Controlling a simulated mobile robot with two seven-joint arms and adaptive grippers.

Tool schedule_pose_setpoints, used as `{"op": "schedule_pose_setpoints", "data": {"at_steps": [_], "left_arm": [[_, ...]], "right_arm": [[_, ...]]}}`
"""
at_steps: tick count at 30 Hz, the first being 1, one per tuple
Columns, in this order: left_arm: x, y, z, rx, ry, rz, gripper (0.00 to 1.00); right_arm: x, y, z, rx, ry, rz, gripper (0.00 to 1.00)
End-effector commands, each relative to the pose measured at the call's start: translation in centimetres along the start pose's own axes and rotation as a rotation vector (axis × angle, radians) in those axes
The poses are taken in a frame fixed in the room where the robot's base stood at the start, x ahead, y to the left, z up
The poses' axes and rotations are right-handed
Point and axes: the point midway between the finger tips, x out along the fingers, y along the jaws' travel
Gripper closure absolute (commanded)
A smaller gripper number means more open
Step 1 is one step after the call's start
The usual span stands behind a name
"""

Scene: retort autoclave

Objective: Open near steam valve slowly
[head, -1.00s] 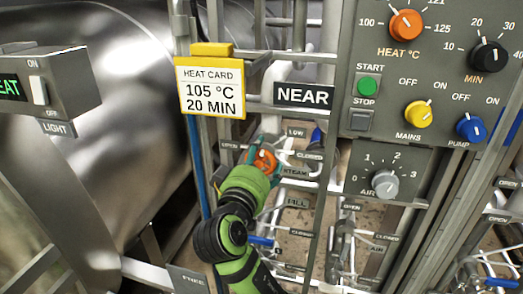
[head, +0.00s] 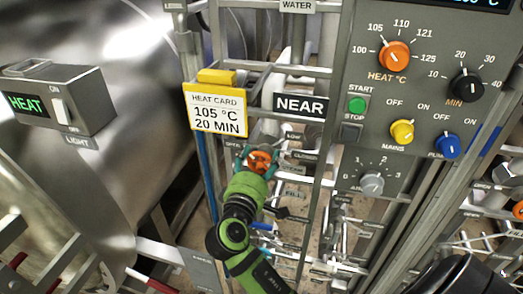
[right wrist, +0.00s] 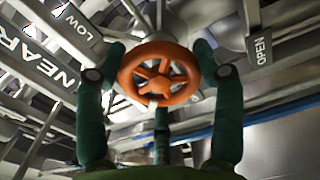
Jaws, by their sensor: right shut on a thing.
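The near steam valve has an orange spoked handwheel (head: 259,161), below and left of the black NEAR sign (head: 300,105). In the right wrist view the handwheel (right wrist: 159,74) faces me, with an OPEN label to its right and a LOW label to its left. My right gripper (head: 257,165) is shut on the handwheel. Its green fingers (right wrist: 160,75) are at the wheel's left and right rim, with a third finger below. The valve stem behind is mostly hidden. My left gripper is not in view.
A grey control panel (head: 350,215) with coloured knobs stands to the right. The yellow-framed heat card (head: 216,108) hangs just above and left of the valve. Pipes and rails crowd the area around my right arm. A light switch box (head: 62,95) is at the left.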

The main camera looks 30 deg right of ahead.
Motion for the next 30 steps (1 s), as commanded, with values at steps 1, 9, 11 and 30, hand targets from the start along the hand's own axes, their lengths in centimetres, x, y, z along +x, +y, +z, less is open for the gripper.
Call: {"op": "schedule_pose_setpoints", "data": {"at_steps": [1, 9, 11, 30], "left_arm": [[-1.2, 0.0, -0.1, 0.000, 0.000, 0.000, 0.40], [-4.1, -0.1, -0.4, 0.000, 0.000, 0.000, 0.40], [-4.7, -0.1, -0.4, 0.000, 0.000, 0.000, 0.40], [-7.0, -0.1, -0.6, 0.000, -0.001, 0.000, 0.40]], "right_arm": [[-0.1, 0.8, -0.3, -0.045, 0.012, 0.005, 0.65], [-0.1, 0.4, -0.3, -0.304, 0.012, 0.003, 0.65], [-0.1, 0.3, -0.3, -0.360, 0.013, 0.003, 0.65], [-0.2, -0.9, -0.2, -0.778, 0.017, -0.003, 0.65]]}}
